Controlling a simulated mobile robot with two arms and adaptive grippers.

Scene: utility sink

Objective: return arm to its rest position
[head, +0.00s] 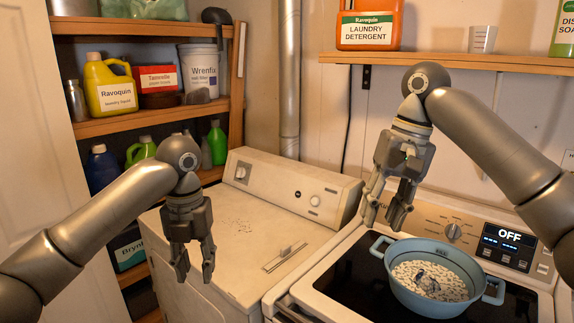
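My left gripper (194,262) hangs pointing down in front of the washer, with its two fingers apart and nothing between them. My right gripper (382,215) hangs above the left rim of a blue pot, with its fingers apart and empty. The blue two-handled pot (424,307) stands on the black stove top and holds many small pale pieces and a dark grey object (432,280). Both arms come in from the sides, bent at the wrist.
A white washer (245,222) stands left of the stove (335,277), whose display reads OFF. Wooden shelves (150,122) with bottles and a bucket stand at the left. A wall shelf (450,61) holds an orange detergent jug (368,28), a cup and a soap bottle.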

